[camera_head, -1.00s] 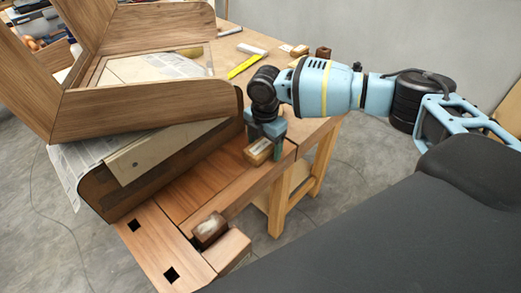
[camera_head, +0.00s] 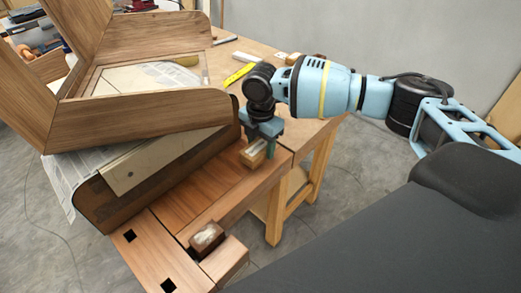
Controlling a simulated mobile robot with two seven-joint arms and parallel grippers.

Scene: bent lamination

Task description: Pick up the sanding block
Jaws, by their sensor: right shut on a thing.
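The sanding block (camera_head: 252,154) is a small, light wooden block with a pale top, at the front edge of the wooden workbench (camera_head: 206,181). My right gripper (camera_head: 262,146) points down with its fingers around the block and is shut on it. The fingers hide part of the block's far side. I cannot tell whether its underside touches the bench top. My left gripper is not in view.
A large bent wooden form (camera_head: 150,108) fills the bench's left side, with a pale sheet (camera_head: 160,165) on its base. A dark block (camera_head: 206,237) stands at the near end. A yellow ruler (camera_head: 239,73) lies farther back. Bench top between is clear.

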